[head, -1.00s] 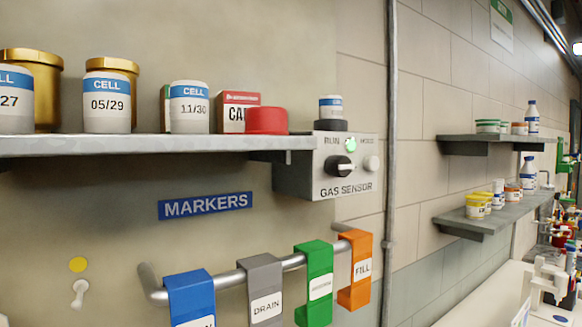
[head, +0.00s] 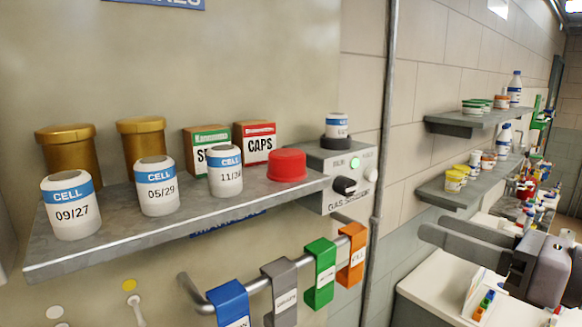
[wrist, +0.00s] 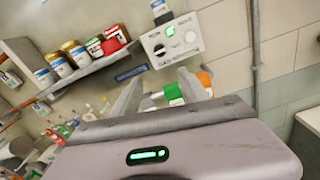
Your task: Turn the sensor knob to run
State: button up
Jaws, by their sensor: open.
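The gas sensor box (head: 338,206) is at the right end of the shelf, with a black knob (head: 345,186) on its front. The knob's pale mark seems to point right, but it is small. Above it are the label RUN at left, a lit green lamp (head: 355,162) and another label at right, too blurred to read. A white button (head: 371,174) is right of the knob. My gripper (head: 430,227) is open and empty, right of the box and apart from it. In the wrist view the box (wrist: 172,44) and knob (wrist: 158,50) lie beyond my fingers (wrist: 160,86).
The shelf (head: 110,236) holds several cell jars (head: 157,187), boxes and a red cap (head: 287,165). Below, a rail carries blue, grey, green (head: 320,272) and orange tags. A vertical pipe (head: 384,130) stands right of the box. A container (head: 336,126) sits on the box.

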aim_at(351, 188)
jog(key=x, duration=1.1)
jog(key=r+x, duration=0.1)
jog(key=x, duration=0.5)
jog(key=shift+w+d+r, duration=0.1)
jog(key=shift+w+d, duration=0.15)
grip_shut()
